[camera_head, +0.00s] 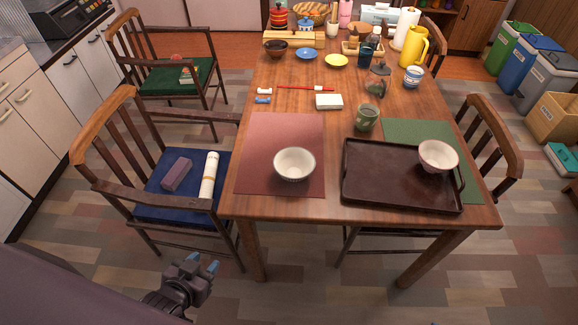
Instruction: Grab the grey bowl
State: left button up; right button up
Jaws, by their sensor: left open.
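A pale grey-white bowl (294,164) stands upright on the red placemat (252,185) near the table's front edge. My left gripper (203,268) is low at the bottom left, in front of the blue-cushioned chair and below the table top. It is open and empty, well apart from both bowls. My right gripper is not in view.
A chair with a blue cushion (158,213) stands left of the table, with another chair (492,137) at the right.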

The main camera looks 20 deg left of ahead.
aim_at(293, 164)
jog(key=k+j+z, duration=0.1)
jog(key=j+z, duration=0.25)
jog(key=j, duration=0.5)
jog(key=i+j+z, duration=0.15)
jog(key=j, duration=0.4)
jog(key=j+z, duration=0.2)
jog(key=j, duration=0.35)
